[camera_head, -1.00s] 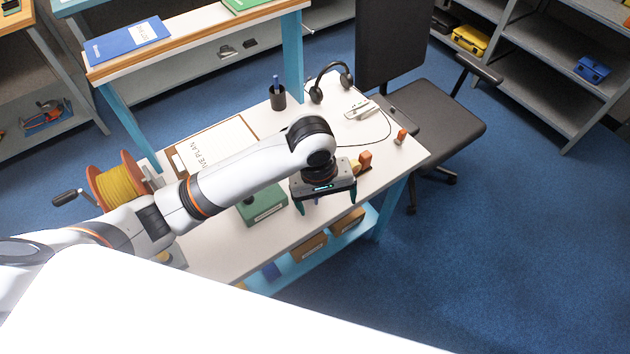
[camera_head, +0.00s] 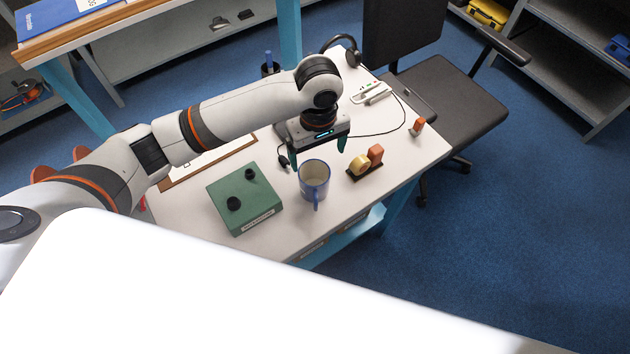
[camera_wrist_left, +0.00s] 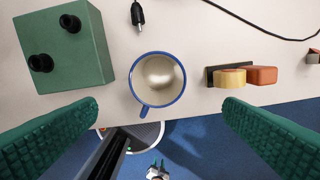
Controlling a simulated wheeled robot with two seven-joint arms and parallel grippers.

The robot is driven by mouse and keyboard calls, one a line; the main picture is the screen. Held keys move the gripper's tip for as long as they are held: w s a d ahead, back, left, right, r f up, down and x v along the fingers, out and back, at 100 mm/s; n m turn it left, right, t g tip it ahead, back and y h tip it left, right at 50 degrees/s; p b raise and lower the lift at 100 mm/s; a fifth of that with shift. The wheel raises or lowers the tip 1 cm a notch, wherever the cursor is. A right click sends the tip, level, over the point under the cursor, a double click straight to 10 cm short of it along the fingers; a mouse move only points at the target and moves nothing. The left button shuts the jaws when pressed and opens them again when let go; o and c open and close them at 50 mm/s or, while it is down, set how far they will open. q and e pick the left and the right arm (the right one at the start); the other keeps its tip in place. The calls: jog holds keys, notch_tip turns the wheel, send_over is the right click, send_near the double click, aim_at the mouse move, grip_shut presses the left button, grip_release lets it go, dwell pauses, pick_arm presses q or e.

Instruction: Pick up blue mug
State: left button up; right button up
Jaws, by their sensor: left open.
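The blue mug (camera_head: 314,183) stands upright on the white desk, with its handle toward the desk's front edge. Its inside is pale and looks empty. In the left wrist view the mug (camera_wrist_left: 158,80) shows from above, with a blue rim. My left gripper (camera_head: 318,158) is open and empty, above and just behind the mug in the head view. In the left wrist view its green fingers (camera_wrist_left: 160,128) are wide apart at the lower left and lower right, with the mug between and beyond them.
A green control box (camera_head: 243,197) stands left of the mug. A tape dispenser (camera_head: 365,164) stands close on its right. A black cable plug (camera_head: 283,161) lies behind it. The headset (camera_head: 352,54) and an office chair (camera_head: 445,100) are farther back and right.

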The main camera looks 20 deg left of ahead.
pick_arm(q)
notch_tip(320, 180, down, 5)
jog(key=p, duration=0.2)
send_over(316, 179)
jog(key=s, duration=0.4)
jog(key=shift+w+d+f, duration=0.1)
jog(key=shift+d+f, duration=0.05)
jog(key=shift+f, duration=0.95)
jog(key=shift+w+d+f, duration=0.1)
jog(key=shift+d+f, duration=0.05)
jog(key=shift+f, duration=1)
jog(key=shift+w+d+f, duration=0.1)
jog(key=shift+d+f, duration=0.05)
jog(key=shift+f, duration=0.95)
jog(key=c, duration=1.3)
pick_arm(e)
jog(key=shift+w+r, duration=0.5)
jog(key=shift+r, duration=0.2)
